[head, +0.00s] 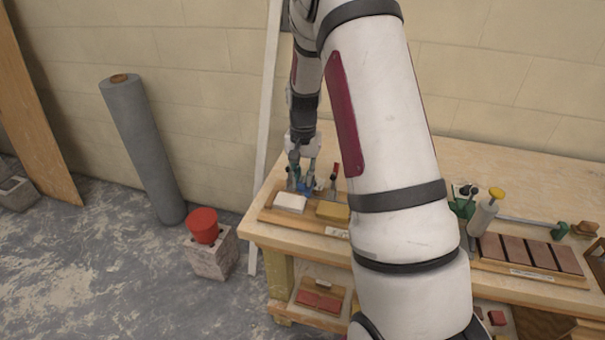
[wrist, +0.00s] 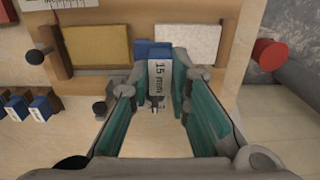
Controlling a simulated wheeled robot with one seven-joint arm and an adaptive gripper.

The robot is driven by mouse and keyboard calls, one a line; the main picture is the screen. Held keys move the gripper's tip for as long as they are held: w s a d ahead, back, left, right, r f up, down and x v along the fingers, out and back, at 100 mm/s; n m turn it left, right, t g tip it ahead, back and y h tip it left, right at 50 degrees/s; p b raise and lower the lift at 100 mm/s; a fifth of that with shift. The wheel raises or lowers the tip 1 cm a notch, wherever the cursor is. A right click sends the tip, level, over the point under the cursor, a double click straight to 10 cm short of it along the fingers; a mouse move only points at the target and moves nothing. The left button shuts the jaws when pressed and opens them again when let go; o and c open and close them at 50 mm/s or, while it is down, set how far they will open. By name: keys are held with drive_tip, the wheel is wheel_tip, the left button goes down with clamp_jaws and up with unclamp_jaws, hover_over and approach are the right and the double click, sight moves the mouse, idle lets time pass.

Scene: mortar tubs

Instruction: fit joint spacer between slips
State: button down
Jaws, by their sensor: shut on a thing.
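My gripper (wrist: 160,80) is shut on a blue joint spacer (wrist: 153,50), whose white label reads 15 mm. In the wrist view, a yellow slip (wrist: 96,45) lies left of the spacer and a white slip (wrist: 187,42) lies right, with a gap between them. The spacer's front end is at the slips' near edges and overlaps the white slip's near left corner; its height above the board is unclear. The head view shows my gripper (head: 303,180) behind the white slip (head: 290,203) and yellow slip (head: 333,210), with blue between its fingers.
The slips lie on a wooden board (wrist: 140,12). Other blue-ended spacers (wrist: 42,106) sit to the left in the wrist view. A red bucket (head: 203,225) stands on a block beside the bench. Brown slips (head: 530,253) and a yellow-capped tube (head: 483,215) are farther right.

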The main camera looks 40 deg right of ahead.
drive_tip(key=shift+f+b, duration=0.95)
drive_tip(key=shift+f, duration=2.05)
drive_tip(key=shift+f, duration=0.1)
drive_tip(key=c, duration=1.4)
unclamp_jaws()
drive_tip(key=shift+o, duration=0.2)
drive_tip(key=o, duration=0.4)
drive_tip(key=shift+s+r+p, duration=0.1)
drive_tip(key=shift+r+p, duration=1)
drive_tip(key=shift+r, duration=2.45)
